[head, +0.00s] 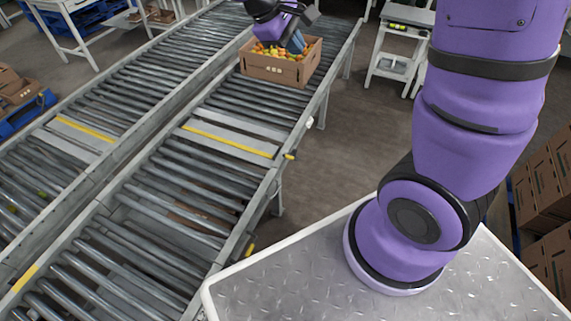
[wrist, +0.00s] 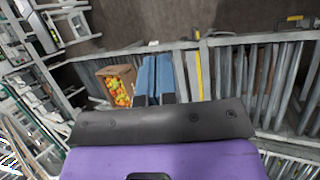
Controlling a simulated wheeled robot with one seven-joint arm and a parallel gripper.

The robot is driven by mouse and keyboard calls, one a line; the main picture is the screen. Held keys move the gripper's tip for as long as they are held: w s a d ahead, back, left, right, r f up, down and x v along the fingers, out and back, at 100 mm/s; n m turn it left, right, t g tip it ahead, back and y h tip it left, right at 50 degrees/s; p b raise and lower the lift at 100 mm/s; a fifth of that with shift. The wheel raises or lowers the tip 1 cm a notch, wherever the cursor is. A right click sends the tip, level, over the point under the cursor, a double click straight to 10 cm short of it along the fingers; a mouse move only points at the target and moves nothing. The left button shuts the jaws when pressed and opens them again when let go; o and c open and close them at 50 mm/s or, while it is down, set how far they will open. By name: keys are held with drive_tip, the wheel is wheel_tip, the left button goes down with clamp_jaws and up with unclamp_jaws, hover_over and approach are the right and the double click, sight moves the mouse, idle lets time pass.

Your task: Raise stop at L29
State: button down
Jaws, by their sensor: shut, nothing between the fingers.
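A flat plate with a yellow stripe (head: 228,141) lies across the near roller lane, low among the rollers. It also shows in the wrist view (wrist: 198,78), just right of my fingers. A small yellow-tipped part (head: 290,156) sits on the lane's side rail beside this plate. No label L29 is readable, so I cannot tell which part is that stop. My gripper (head: 298,43) is shut and empty, its blue fingers pressed together. In the head view it overlaps the tomato crate; in the wrist view the fingertips (wrist: 154,60) show beside the crate, apart from the striped plate.
An open cardboard crate of tomatoes (head: 275,70) stands on the near lane beyond the striped plate. A second lane with its own yellow-striped plate (head: 85,129) runs parallel. Another yellow piece (head: 250,250) is on the near rail. A white stand (head: 400,50) stands on the floor right of the lane.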

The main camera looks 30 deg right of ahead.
drive_tip(key=w+a+f+n+t+h, duration=0.1)
drive_tip(key=w+a+f+n+h, duration=0.15)
drive_tip(key=f, duration=0.65)
drive_tip(key=w+a+f+n+t+h, duration=0.15)
drive_tip(key=w+f+n, duration=0.25)
drive_tip(key=f, duration=0.6)
drive_tip(key=w+a+f+n+t+h, duration=0.1)
drive_tip(key=w+a+f+n+h, duration=0.15)
drive_tip(key=f, duration=0.65)
drive_tip(key=s+f+n+t, duration=0.3)
drive_tip(key=f+n, duration=0.2)
drive_tip(key=f, duration=0.8)
drive_tip(key=s+f+n+t, duration=0.3)
drive_tip(key=f+n+t, duration=0.1)
drive_tip(key=f, duration=1)
drive_tip(key=shift+s+a+f+n+y, duration=0.15)
drive_tip(key=shift+s+f+n+y, duration=0.25)
drive_tip(key=shift+n, duration=0.5)
drive_tip(key=shift+w+r, duration=0.1)
drive_tip(key=shift+w, duration=0.1)
drive_tip(key=r+x, duration=0.2)
drive_tip(key=x, duration=1.1)
drive_tip(key=shift+r, duration=0.45)
